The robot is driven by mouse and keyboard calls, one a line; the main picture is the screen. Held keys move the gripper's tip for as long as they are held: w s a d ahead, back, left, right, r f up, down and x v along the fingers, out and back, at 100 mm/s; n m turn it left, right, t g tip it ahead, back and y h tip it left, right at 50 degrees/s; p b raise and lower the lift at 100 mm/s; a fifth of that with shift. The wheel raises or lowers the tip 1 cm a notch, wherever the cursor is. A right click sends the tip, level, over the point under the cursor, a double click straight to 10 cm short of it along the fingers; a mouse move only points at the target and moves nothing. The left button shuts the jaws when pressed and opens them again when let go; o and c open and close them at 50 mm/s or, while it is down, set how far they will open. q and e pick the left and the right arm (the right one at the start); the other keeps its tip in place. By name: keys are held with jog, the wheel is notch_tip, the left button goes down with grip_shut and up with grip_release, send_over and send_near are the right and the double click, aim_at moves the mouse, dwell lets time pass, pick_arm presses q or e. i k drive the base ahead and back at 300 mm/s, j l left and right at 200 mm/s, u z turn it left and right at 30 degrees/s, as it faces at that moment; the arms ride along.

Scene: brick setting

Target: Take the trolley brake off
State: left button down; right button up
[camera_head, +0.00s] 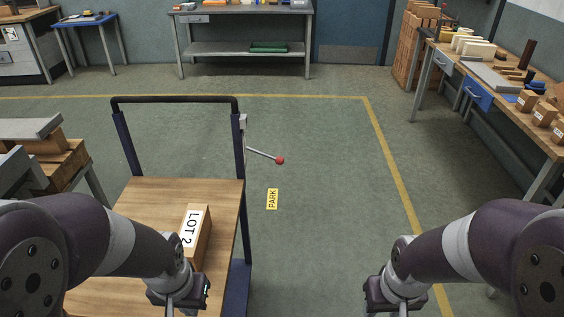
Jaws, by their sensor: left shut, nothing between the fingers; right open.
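The trolley (228,215) stands in front of me on the left, with a wooden deck, dark blue posts and a black push bar. The brake lever (262,153) sticks out to the right from the trolley's right post and slopes slightly down to a red ball knob (280,160). My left gripper (181,309) is shut and empty over the trolley deck, near the box; its fingertips are cut off by the lower edge. My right gripper (396,310) is open and empty, right of the trolley, also partly cut off. Neither gripper touches the lever.
A box marked LOT 2 (203,245) lies on the deck. A yellow PARK sign (272,199) shows right of the trolley, below the knob. Workbenches line the right (505,85) and back (245,50). Stacked bricks stand at left (62,165). The floor right of the trolley is clear.

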aim_at(280, 160)
jog(key=i+l, duration=0.8)
jog(key=i, duration=0.25)
jog(key=u, duration=0.05)
